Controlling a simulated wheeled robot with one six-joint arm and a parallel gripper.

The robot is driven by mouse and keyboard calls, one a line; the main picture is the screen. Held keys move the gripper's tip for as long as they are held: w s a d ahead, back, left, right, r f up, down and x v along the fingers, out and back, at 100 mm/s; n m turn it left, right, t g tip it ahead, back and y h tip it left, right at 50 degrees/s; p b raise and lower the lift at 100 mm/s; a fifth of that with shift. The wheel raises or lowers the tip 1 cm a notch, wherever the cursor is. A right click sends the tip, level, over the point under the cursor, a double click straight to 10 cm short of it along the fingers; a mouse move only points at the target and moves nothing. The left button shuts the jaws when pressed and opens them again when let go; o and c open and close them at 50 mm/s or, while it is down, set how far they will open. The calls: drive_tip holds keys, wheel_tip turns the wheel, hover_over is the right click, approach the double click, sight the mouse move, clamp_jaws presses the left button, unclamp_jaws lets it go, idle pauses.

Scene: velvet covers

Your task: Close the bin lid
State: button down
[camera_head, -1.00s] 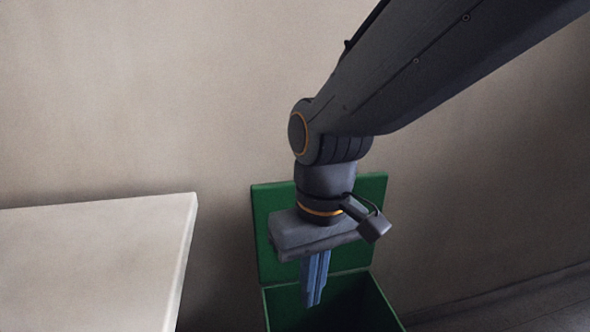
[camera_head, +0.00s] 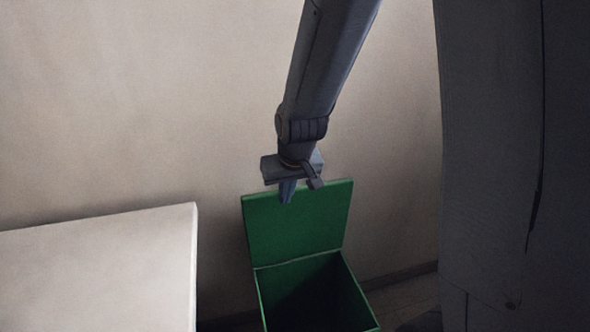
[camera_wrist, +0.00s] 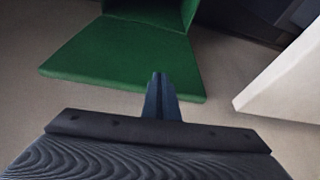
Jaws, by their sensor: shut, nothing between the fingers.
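The green bin (camera_head: 312,290) stands on the floor with its dark inside showing. Its green lid (camera_head: 297,228) is open, standing up at the back of the bin near the wall. In the wrist view the lid (camera_wrist: 120,55) lies beyond the fingers, with part of the bin (camera_wrist: 150,12) at the top. My gripper (camera_head: 287,197) is shut and empty, fingers pointing down at the lid's upper edge. In the wrist view the fingers (camera_wrist: 159,85) overlap the lid's near edge. I cannot tell whether they touch it.
A white table (camera_head: 110,265) stands left of the bin with a gap between; its edge (camera_wrist: 290,80) shows at right in the wrist view. A plain beige wall (camera_head: 130,100) is behind. Some floor (camera_head: 400,300) shows right of the bin.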

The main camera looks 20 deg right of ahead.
sight(298, 187)
drive_tip(key=shift+m+t, duration=0.4)
drive_tip(key=shift+t, duration=0.5)
drive_tip(key=w+d+p, duration=0.1)
drive_tip(key=p, duration=0.1)
drive_tip(key=w+d+r+p, duration=0.1)
drive_tip(key=w+p, duration=0.1)
drive_tip(key=p, duration=0.1)
drive_tip(key=w+d+r+p, duration=0.1)
drive_tip(key=w+d+p, duration=0.1)
drive_tip(key=shift+d+r+p, duration=0.1)
drive_tip(key=shift+r+p, duration=0.15)
drive_tip(key=shift+p, duration=0.05)
drive_tip(key=shift+w+d+h+p, duration=0.3)
drive_tip(key=shift+w+d+p, duration=0.15)
drive_tip(key=shift+w+p, duration=0.15)
drive_tip(key=shift+p+x, duration=1.2)
drive_tip(key=shift+x, duration=3.8)
drive_tip(key=shift+w+r, duration=0.1)
drive_tip(key=shift+w, duration=0.05)
drive_tip(key=shift+d+t, duration=0.1)
drive_tip(key=shift+t, duration=0.2)
